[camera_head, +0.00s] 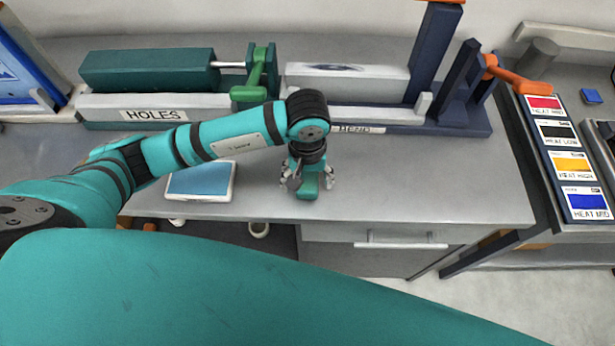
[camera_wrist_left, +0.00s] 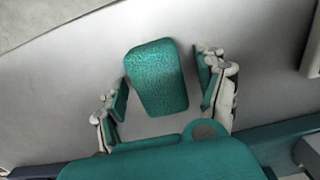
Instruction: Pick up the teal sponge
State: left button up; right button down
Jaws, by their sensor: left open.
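The teal sponge (camera_wrist_left: 156,77) lies on the grey table top and shows between the fingers of my left gripper (camera_wrist_left: 165,90) in the left wrist view. The fingers are spread, with bare table visible on both sides of the sponge, so neither finger looks closed on it. In the head view the sponge (camera_head: 308,187) is partly hidden under my left gripper (camera_head: 309,180), which points down near the table's front edge. My right gripper is not in view.
A blue-topped tray (camera_head: 200,182) lies left of my gripper. Behind stand a green device labelled HOLES (camera_head: 150,70) and a dark blue device labelled BEND (camera_head: 455,118). Colour-labelled heat cards (camera_head: 570,165) are at the right. The table right of the gripper is clear.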

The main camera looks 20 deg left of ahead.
aim_at(305, 178)
pick_arm(q)
jog(key=c, duration=1)
jog(key=shift+c, duration=0.2)
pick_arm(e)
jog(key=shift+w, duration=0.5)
pick_arm(q)
jog(key=shift+r, duration=0.15)
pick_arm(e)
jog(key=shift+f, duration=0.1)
